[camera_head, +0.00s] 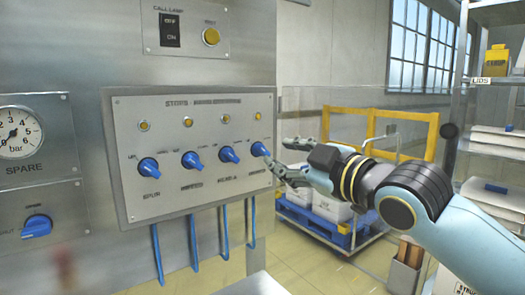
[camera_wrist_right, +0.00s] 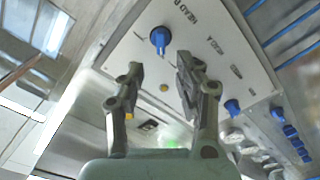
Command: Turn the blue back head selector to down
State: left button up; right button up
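A grey sloped panel (camera_head: 125,190) carries a row of several blue selector knobs. The rightmost blue selector (camera_head: 259,148) is nearest my right gripper; its small label is hard to read, so I cannot confirm it is the back head one. My right gripper (camera_head: 285,157) is at the panel's right edge, fingers pointing left at this knob. In the right wrist view, my right gripper (camera_wrist_right: 157,70) is open, and a blue selector (camera_wrist_right: 160,39) lies just beyond and between the fingertips, apart from them. Lettering starting with "HEAD" is beside it. My left gripper is out of view.
Other blue selectors (camera_head: 229,154) sit left on the panel, with yellow buttons (camera_head: 227,117) above. Blue hoses (camera_head: 224,230) hang below. A gauge (camera_head: 25,132) and another blue knob (camera_head: 37,226) are at the left. A yellow-framed cart (camera_head: 378,113) stands behind my right arm.

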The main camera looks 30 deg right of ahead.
aim_at(264, 150)
jog(key=w, duration=0.4)
jog(key=shift+a, duration=0.3)
jog(key=shift+w+a, duration=0.15)
jog(key=shift+w, duration=0.9)
jog(key=shift+w+a, duration=0.1)
jog(key=shift+w, duration=0.35)
jog(key=shift+c, duration=0.3)
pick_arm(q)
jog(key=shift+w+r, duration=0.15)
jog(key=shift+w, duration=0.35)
pick_arm(e)
grip_shut()
